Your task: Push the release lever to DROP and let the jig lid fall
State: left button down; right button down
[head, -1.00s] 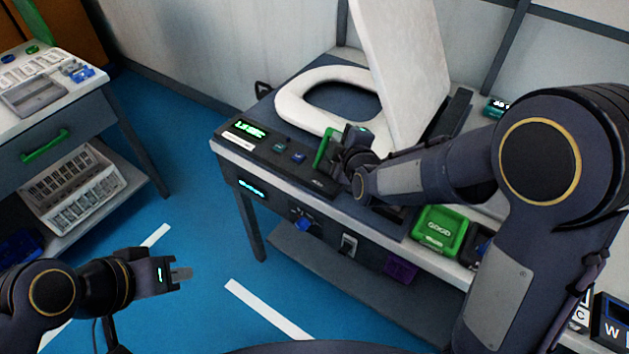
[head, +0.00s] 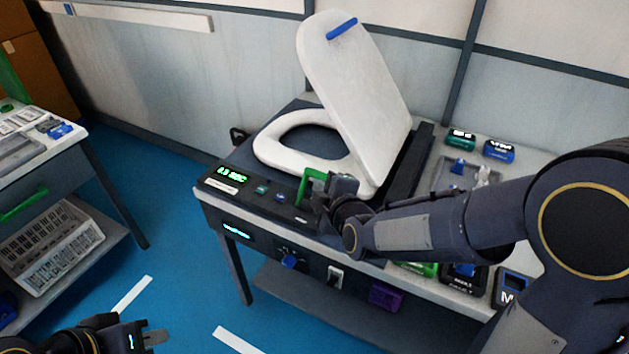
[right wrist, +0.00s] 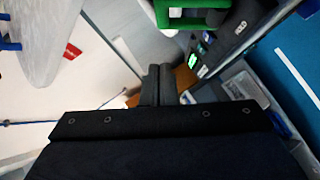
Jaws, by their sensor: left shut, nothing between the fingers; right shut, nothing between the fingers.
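The white jig lid (head: 355,95) stands raised, leaning back above the white seat ring (head: 282,150) on the bench. A blue strip (head: 342,28) is near its top. The green release lever (head: 309,182) stands at the front of the dark control panel. My right gripper (head: 322,195) is shut and empty, right beside the lever; whether they touch cannot be told. In the right wrist view its closed fingers (right wrist: 157,85) point into the scene, with the green lever (right wrist: 192,14) above them and part of the lid (right wrist: 38,35) at left. My left gripper (head: 152,338) is shut and empty, low at left.
The panel carries a lit green display (head: 226,174) and small buttons. A blue knob (head: 290,262) and a switch (head: 335,276) are on the bench front. Small devices (head: 498,150) stand at the back right. A side table (head: 70,165) with a tray is at left; blue floor lies between.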

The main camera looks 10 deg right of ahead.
jog(key=p+v, duration=0.1)
jog(key=v, duration=0.3)
jog(key=shift+w+r, duration=0.1)
dwell(0.3)
jog(key=s+d+m+g, duration=0.4)
jog(key=s+d+m, duration=0.1)
jog(key=s+m, duration=0.4)
jog(key=s+d+m+g, duration=0.3)
jog(key=s+d+m, duration=0.2)
jog(key=s+m, duration=0.4)
jog(key=s, duration=0.5)
jog(key=shift+s+d+f+g, duration=0.3)
jog(key=shift+d+f+g, duration=0.05)
jog(key=shift+g, duration=0.05)
dwell(3.3)
